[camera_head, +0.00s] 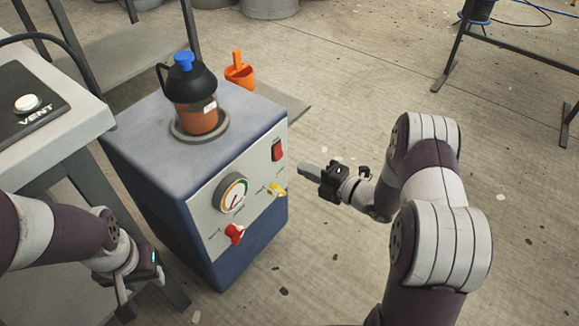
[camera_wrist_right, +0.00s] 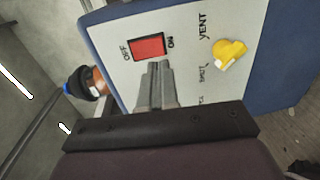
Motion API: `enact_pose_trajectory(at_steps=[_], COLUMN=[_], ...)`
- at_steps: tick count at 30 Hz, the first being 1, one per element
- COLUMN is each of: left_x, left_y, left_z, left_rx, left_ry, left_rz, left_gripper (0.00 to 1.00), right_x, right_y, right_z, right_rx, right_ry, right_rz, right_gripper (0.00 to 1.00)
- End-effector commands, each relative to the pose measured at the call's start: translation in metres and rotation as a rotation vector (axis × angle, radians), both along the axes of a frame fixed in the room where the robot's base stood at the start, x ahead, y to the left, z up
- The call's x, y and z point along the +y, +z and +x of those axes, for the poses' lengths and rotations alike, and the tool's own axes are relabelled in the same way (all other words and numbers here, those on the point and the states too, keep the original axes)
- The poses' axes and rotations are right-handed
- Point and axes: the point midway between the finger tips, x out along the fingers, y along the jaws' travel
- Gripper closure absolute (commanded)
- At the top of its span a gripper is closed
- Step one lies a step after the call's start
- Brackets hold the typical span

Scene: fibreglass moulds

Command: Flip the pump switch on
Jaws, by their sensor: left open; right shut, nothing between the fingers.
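The pump is a blue box (camera_head: 160,140) with a light front panel. Its red rocker switch (camera_head: 277,150) sits at the panel's upper right. In the right wrist view the red switch (camera_wrist_right: 149,47) lies between the words OFF and ON. My right gripper (camera_head: 305,170) is shut and empty, to the right of the panel. In the right wrist view its fingertips (camera_wrist_right: 158,66) appear just below the switch, nearer the ON side; I cannot tell whether they touch.
A yellow knob (camera_head: 277,190), a red knob (camera_head: 234,233) and a gauge (camera_head: 232,194) are on the panel. A jar with a black lid (camera_head: 190,85) stands on the pump. A bench with a VENT button (camera_head: 27,103) is at left.

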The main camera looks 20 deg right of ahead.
Motion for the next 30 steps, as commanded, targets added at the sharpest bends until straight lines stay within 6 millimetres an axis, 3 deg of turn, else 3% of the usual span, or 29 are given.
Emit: enact_pose_trajectory(at_steps=[4,10,30], left_x=[0.0,0.0,0.0], left_y=[-0.018,-0.028,-0.029], left_z=[0.0,0.0,0.0], left_rx=[0.0,0.0,0.0], left_ry=[0.0,0.0,0.0], left_rz=[0.0,0.0,0.0], left_gripper=[0.57,0.57,0.57], right_x=[0.018,0.033,0.038], right_y=[-0.009,-0.009,-0.009], right_z=[0.023,0.041,0.049], right_rx=[-0.002,0.0,0.001], right_ry=[0.003,0.001,-0.001], right_rz=[-0.001,0.0,0.001], right_gripper=[1.0,1.0,1.0])
